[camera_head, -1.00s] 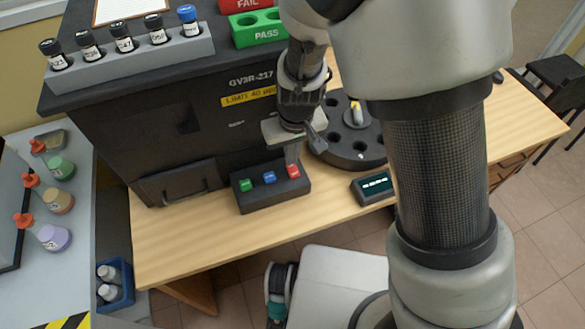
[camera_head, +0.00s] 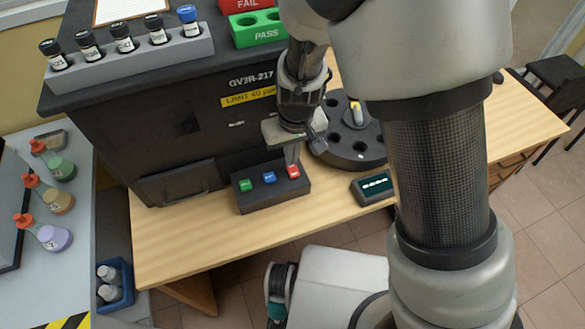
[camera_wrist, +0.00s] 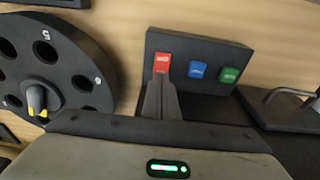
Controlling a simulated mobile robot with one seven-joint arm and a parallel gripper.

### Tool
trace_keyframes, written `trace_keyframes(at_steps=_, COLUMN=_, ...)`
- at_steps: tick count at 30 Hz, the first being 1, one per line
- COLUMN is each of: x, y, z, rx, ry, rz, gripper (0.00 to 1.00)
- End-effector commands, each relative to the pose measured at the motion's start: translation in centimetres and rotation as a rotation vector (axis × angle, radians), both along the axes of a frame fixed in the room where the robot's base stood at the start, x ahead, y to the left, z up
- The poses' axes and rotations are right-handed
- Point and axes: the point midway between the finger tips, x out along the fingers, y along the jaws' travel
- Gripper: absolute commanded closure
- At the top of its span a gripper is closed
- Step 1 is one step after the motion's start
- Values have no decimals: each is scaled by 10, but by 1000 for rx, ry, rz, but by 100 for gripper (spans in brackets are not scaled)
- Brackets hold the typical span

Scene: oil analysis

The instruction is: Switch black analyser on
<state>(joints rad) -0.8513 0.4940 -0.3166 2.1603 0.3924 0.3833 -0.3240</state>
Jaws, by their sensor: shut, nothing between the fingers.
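The black analyser (camera_head: 180,130) stands on the wooden table, marked GV3R-217 with a yellow limit label. A small black button box (camera_head: 272,195) sits in front of it with green (camera_head: 246,185), blue (camera_head: 269,178) and red (camera_head: 293,171) buttons. My gripper (camera_head: 291,160) is shut and empty, pointing down at the red button. In the wrist view my fingertips (camera_wrist: 162,80) overlap the lower part of the red button (camera_wrist: 162,62); whether they touch it I cannot tell. The blue (camera_wrist: 197,70) and green (camera_wrist: 230,75) buttons show clear of the fingers there.
A dark round carousel (camera_head: 350,140) stands close to the right of my gripper. A small display (camera_head: 373,187) lies in front of it. A grey rack (camera_head: 130,60) of vials and the green PASS block (camera_head: 257,28) sit on the analyser. The table's front strip is clear.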

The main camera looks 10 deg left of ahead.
Motion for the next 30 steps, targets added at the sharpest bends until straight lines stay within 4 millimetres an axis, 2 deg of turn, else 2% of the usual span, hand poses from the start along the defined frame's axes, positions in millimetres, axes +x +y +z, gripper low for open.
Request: trace_keyframes(at_steps=30, x=0, y=0, z=-8, rx=0, ry=0, rz=0, gripper=100)
